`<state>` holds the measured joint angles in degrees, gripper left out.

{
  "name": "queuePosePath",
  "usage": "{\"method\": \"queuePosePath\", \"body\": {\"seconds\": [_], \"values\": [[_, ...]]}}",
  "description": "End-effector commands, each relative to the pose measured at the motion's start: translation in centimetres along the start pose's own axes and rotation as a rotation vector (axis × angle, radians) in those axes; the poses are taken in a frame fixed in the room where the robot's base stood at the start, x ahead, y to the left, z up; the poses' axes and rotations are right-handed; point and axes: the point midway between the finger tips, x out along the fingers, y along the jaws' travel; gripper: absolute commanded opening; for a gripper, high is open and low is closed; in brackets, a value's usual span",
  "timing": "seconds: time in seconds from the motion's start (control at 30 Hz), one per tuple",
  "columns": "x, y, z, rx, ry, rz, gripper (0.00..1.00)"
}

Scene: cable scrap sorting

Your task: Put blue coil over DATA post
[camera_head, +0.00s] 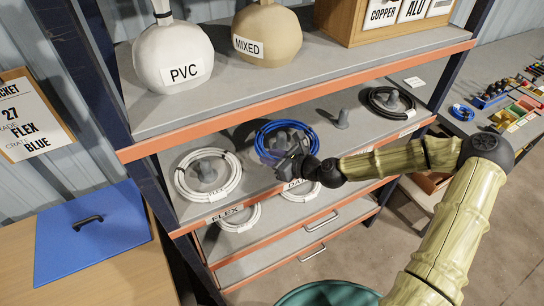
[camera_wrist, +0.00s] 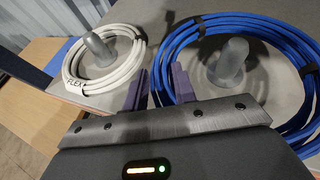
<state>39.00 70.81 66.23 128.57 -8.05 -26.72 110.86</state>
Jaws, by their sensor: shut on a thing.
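The blue coil (camera_head: 291,124) is a ring of blue cable with black ties on the grey middle shelf. It also shows in the wrist view (camera_wrist: 188,32). It surrounds a grey post (camera_wrist: 230,62), whose top stands up inside the ring. The shelf-edge label below this post, partly hidden by my arm, seems to read DATA (camera_head: 294,184). My gripper (camera_head: 284,158) is shut on the near-left side of the coil, its purple fingers (camera_wrist: 160,85) on either side of the cable. I cannot tell whether the coil rests flat on the shelf or is held slightly above it.
A white coil (camera_head: 183,182) rings the FLEX post to the left. A bare post (camera_head: 343,119) and a black coil (camera_head: 375,104) are to the right. The upper shelf (camera_head: 222,95), with PVC (camera_head: 170,55) and MIXED (camera_head: 270,38) containers, overhangs. White coils (camera_head: 240,226) lie below.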

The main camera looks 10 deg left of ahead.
Motion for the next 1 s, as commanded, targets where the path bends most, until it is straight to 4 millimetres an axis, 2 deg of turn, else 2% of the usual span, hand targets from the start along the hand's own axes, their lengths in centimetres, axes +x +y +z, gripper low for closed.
{"method": "queuePosePath", "body": {"seconds": [0.03,0.2,1.0], "values": [[0.37,0.02,-0.82,-0.002,-0.001,0.0,0.0],[0.68,0.03,-1.6,-0.002,-0.001,-0.001,0.0],[0.49,0.04,-1.53,-0.001,-0.001,0.0,0.0]]}}
